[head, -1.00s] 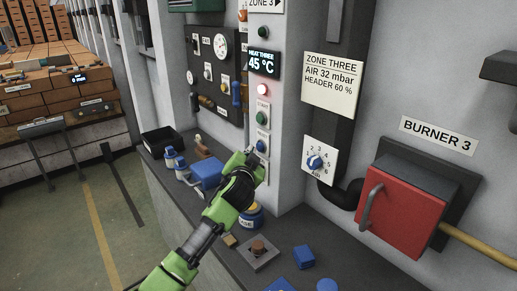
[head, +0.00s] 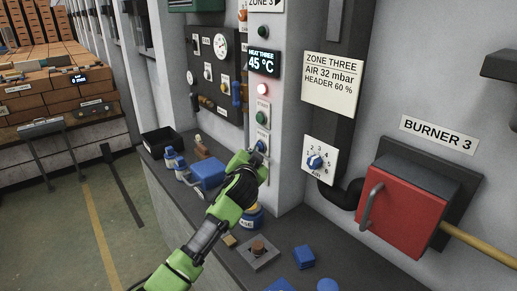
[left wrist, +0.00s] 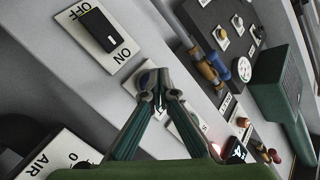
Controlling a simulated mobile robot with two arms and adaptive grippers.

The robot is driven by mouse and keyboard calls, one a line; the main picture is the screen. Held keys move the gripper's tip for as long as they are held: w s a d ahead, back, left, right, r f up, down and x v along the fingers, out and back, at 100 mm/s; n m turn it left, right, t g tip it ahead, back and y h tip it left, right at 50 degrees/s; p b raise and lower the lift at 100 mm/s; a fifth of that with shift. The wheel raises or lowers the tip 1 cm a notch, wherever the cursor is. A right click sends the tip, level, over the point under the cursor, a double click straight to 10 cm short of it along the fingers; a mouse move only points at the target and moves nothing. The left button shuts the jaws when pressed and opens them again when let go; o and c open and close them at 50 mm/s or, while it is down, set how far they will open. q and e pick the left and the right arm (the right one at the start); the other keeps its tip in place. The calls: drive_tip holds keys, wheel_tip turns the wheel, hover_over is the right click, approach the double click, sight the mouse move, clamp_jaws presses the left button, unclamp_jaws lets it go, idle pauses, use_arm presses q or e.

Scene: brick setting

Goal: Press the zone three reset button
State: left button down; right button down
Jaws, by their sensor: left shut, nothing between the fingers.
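The zone three panel is a pale column with a "ZONE 3" sign (head: 264,5) at its top. Low on it, a blue button (head: 261,147) shows just above my left gripper; I cannot read its label. Above it are a green button (head: 262,118) and a lit pinkish lamp (head: 262,89). My left gripper (head: 262,157) is shut and empty, close in front of the column. In the left wrist view its fingertips (left wrist: 154,82) meet before a pale plate, hiding what is behind them. I cannot tell whether they touch. My right gripper is not in view.
A black OFF/ON rocker switch (left wrist: 102,30) is beside the fingertips. A rotary dial (head: 315,162) and a red burner box (head: 402,212) are to the right. A blue-lidded jar (head: 252,217) and blue blocks (head: 304,257) stand on the dark ledge.

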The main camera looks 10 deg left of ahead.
use_arm(q)
drive_tip(key=shift+w+d, duration=0.15)
drive_tip(key=shift+r, duration=0.1)
idle(0.5)
drive_tip(key=shift+s+a+p, duration=0.5)
drive_tip(key=shift+s+p, duration=0.05)
drive_tip(key=shift+s, duration=0.15)
drive_tip(key=s+a+p, duration=0.1)
drive_tip(key=s, duration=0.1)
drive_tip(key=s+a+p, duration=0.2)
idle(0.7)
